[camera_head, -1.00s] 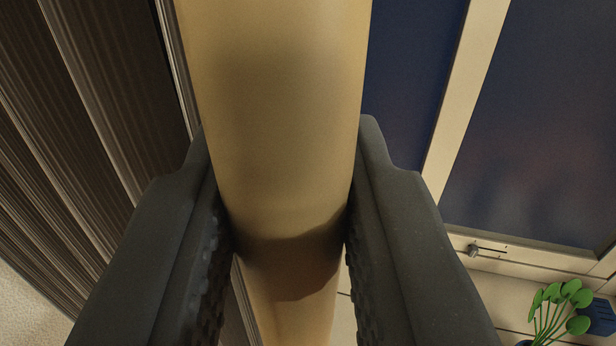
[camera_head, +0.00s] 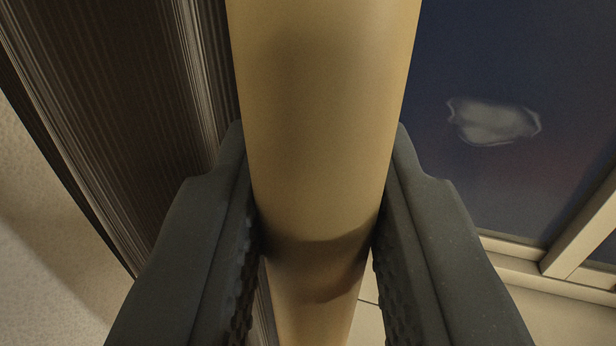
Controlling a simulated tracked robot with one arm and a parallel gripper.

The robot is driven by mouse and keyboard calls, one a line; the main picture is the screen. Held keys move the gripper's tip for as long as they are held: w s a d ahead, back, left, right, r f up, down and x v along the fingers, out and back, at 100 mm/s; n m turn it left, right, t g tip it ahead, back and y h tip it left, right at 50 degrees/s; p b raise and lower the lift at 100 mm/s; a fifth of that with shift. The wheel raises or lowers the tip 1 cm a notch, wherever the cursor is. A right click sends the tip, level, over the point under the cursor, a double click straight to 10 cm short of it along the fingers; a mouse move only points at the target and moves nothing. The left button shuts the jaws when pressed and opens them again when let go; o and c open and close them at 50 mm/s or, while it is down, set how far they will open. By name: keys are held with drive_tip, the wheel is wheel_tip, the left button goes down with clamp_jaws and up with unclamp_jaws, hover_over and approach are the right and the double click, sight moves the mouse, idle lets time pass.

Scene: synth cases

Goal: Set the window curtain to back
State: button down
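A tan, smooth pole (camera_head: 320,130) runs from the top of the view down between the fingers of my gripper (camera_head: 318,220). Both dark fingers lie against its sides, so the gripper is shut on it. The window curtain (camera_head: 120,110) is dark brown and finely pleated, and hangs at the left of the pole. The pole's lower end is out of view. Whether the pole joins the curtain cannot be seen, as the pole and fingers cover that part.
A dark window pane (camera_head: 480,190) with a pale blurry reflection is at the right. A cream window frame bar (camera_head: 585,235) crosses the lower right. A beige wall (camera_head: 45,230) is at the left, beyond the curtain.

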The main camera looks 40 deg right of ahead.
drive_tip(key=shift+w+a+r, duration=0.1)
drive_tip(key=shift+r, duration=0.05)
drive_tip(key=c, duration=1.3)
unclamp_jaws()
drive_tip(key=shift+w, duration=0.1)
drive_tip(key=shift+c, duration=0.2)
drive_tip(key=shift+o, duration=0.4)
drive_tip(key=shift+w, duration=0.2)
drive_tip(key=shift+s, duration=0.1)
drive_tip(key=shift+s+a+f, duration=0.1)
drive_tip(key=shift+a+f, duration=0.05)
drive_tip(key=shift+f, duration=0.05)
drive_tip(key=shift+s+a, duration=0.25)
drive_tip(key=b+v, duration=0.3)
drive_tip(key=v, duration=0.9)
drive_tip(key=shift+s+a, duration=0.2)
drive_tip(key=shift+s, duration=0.2)
